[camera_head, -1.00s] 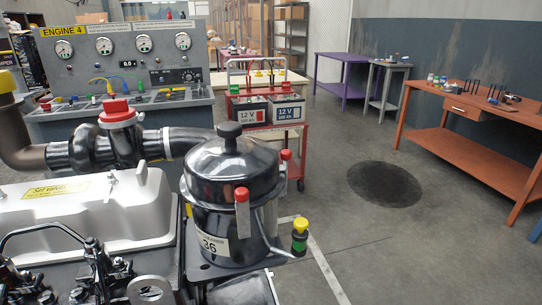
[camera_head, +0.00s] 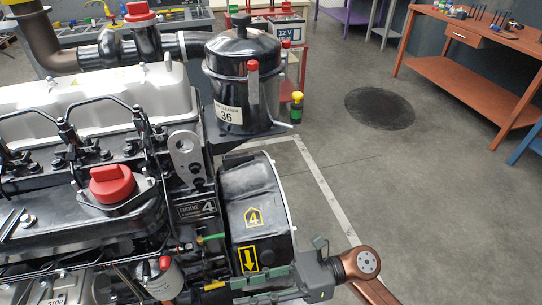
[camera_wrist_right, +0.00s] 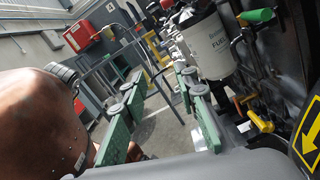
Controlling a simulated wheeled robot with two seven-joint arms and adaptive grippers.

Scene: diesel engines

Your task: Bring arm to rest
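My right arm's copper wrist (camera_head: 360,263) is at the bottom right of the head view. Its green-fingered right gripper (camera_head: 225,290) points left, close beside the engine's lower side. My left gripper is in neither current view.
A black canister (camera_head: 243,75) marked 36 stands at the engine's far end. A white fuel filter (camera_wrist_right: 207,47) is close to the fingers in the wrist view. An orange workbench (camera_head: 470,65) stands at the back right. The floor between is clear.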

